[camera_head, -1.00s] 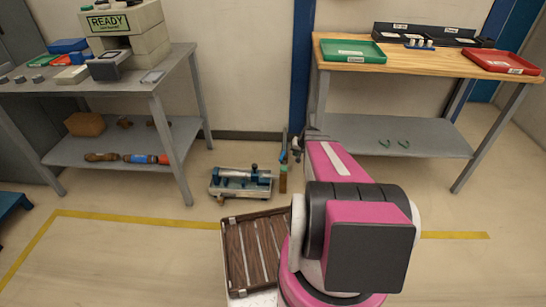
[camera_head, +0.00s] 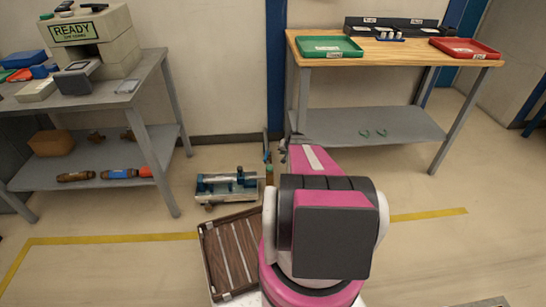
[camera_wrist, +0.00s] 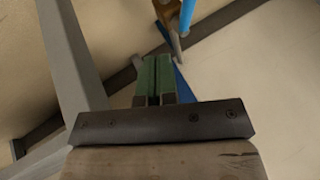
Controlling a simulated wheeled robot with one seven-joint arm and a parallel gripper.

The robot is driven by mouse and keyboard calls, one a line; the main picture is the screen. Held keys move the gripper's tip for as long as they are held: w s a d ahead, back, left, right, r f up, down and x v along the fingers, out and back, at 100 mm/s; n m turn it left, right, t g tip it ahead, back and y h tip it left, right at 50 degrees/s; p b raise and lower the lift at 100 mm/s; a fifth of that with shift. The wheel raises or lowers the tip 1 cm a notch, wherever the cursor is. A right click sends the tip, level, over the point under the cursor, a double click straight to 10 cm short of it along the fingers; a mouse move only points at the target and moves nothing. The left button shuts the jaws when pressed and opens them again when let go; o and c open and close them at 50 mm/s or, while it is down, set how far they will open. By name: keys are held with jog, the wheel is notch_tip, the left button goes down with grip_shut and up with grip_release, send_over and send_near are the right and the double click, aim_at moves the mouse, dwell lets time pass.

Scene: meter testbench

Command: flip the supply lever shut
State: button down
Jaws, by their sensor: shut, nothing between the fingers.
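A blue lever (camera_wrist: 187,14) shows at the top of the wrist view, beside a brass-coloured part. A grey metal piece hangs below the brass part. In the head view a thin blue upright piece (camera_head: 265,143) that looks like the lever stands low by the wall, left of my forearm. My gripper (camera_wrist: 154,62) points toward this fitting with its green fingertips together and empty. The tips lie just below and left of the lever in the wrist view; I cannot tell whether they touch anything. My arm hides part of the area in the head view.
A wooden-topped bench (camera_head: 400,54) holds a green tray (camera_head: 330,47) and a red tray (camera_head: 465,48). A grey bench (camera_head: 143,68) with the READY machine (camera_head: 72,32) stands left. A blue-and-metal device (camera_head: 227,187) sits on the floor. A slatted brown tray (camera_head: 228,255) lies in front.

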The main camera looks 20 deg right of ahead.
aim_at(266, 157)
jog(key=w+a+f, duration=0.1)
jog(key=w+f, duration=0.1)
jog(key=f, duration=0.1)
jog(key=w+a+f, duration=0.2)
jog(key=f, duration=0.1)
jog(key=w+a+f, duration=0.2)
jog(key=w+f, duration=0.1)
jog(key=shift+w+a, duration=0.1)
